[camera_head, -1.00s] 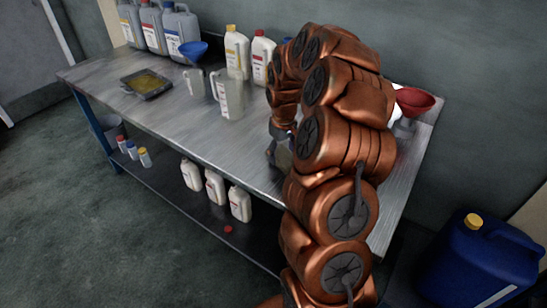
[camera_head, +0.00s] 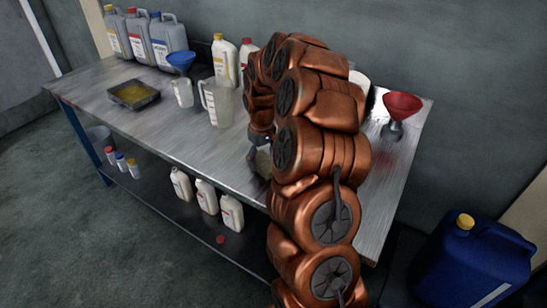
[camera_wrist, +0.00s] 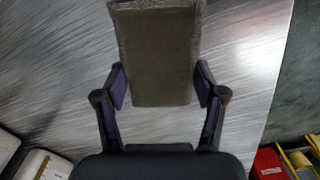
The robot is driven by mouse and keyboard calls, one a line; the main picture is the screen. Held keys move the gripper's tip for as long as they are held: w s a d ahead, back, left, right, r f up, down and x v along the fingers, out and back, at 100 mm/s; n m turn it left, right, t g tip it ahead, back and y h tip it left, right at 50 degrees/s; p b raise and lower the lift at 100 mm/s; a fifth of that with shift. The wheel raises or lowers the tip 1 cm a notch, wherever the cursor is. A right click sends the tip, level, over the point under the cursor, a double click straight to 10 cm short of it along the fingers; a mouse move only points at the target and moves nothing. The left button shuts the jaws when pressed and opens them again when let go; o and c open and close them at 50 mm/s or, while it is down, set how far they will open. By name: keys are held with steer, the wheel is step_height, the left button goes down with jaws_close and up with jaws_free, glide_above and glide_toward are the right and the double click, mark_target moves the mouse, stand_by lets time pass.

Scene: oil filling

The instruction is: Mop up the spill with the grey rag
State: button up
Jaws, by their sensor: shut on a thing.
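The grey rag (camera_wrist: 152,50) is a flat, brownish-grey rectangle in the wrist view. My gripper (camera_wrist: 161,88) is shut on it, with a finger at each side of its lower part. In the head view my gripper (camera_head: 261,137) is over the front part of the metal bench (camera_head: 185,130), mostly hidden by my arm. A sliver of the rag (camera_head: 263,163) shows below it there. I cannot make out the spill for certain; a faint reddish patch (camera_head: 385,163) on the bench, right of my arm, may be a stain or a reflection.
A red funnel (camera_head: 403,106) stands at the right end of the bench. Clear jugs (camera_head: 218,103), a blue funnel (camera_head: 180,61), a tray of yellowish liquid (camera_head: 134,96) and several containers occupy the left and back. White bottles (camera_head: 206,197) stand on the lower shelf.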

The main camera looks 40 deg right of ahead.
steer(key=a, duration=0.1)
steer(key=w+a, duration=0.1)
steer(key=a, duration=0.2)
steer(key=shift+w, duration=0.3)
steer(key=d, duration=1)
steer(key=shift+s+a+b, duration=0.3)
steer(key=shift+s+a, duration=0.05)
steer(key=shift+a, duration=0.5)
steer(key=shift+s+a+b, duration=0.35)
steer(key=shift+a, duration=0.45)
steer(key=shift+s+a+b, duration=0.3)
steer(key=shift+s+a, duration=0.05)
steer(key=shift+a, duration=0.5)
steer(key=shift+r, duration=0.15)
steer(key=shift+r+p, duration=0.8)
steer(key=shift+r, duration=2.6)
